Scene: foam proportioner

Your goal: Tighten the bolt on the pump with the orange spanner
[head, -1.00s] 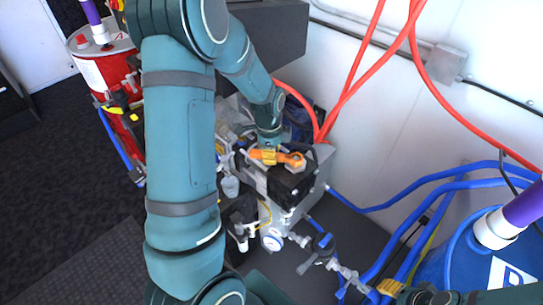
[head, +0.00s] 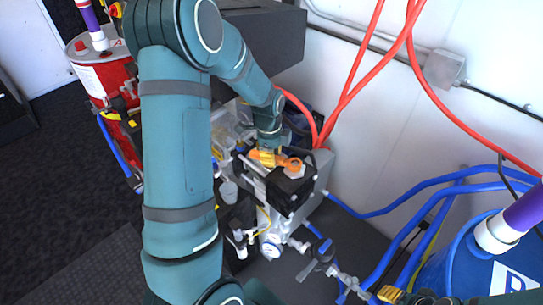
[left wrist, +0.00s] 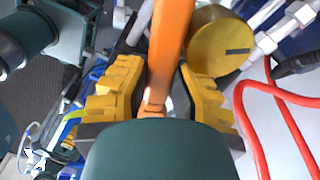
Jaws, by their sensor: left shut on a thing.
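My left gripper (head: 267,158) is over the top of the grey pump unit (head: 317,184). It is shut on the orange spanner (head: 289,161), which points right from the fingers in the head view. In the left wrist view the spanner (left wrist: 172,40) runs up between the yellow fingers. The spanner's ring end is beside or over a pale bolt-like piece (head: 294,171) on the pump; I cannot tell whether it sits around it. My right gripper (head: 390,293) shows only partly at the bottom edge, and its jaw state is unclear.
A brass-coloured round part (left wrist: 222,42) is close to the fingers in the left wrist view. Red hoses (head: 345,95) rise behind the pump. Blue hoses (head: 385,210) run right to a blue drum (head: 455,265). A red drum (head: 110,75) stands at the left.

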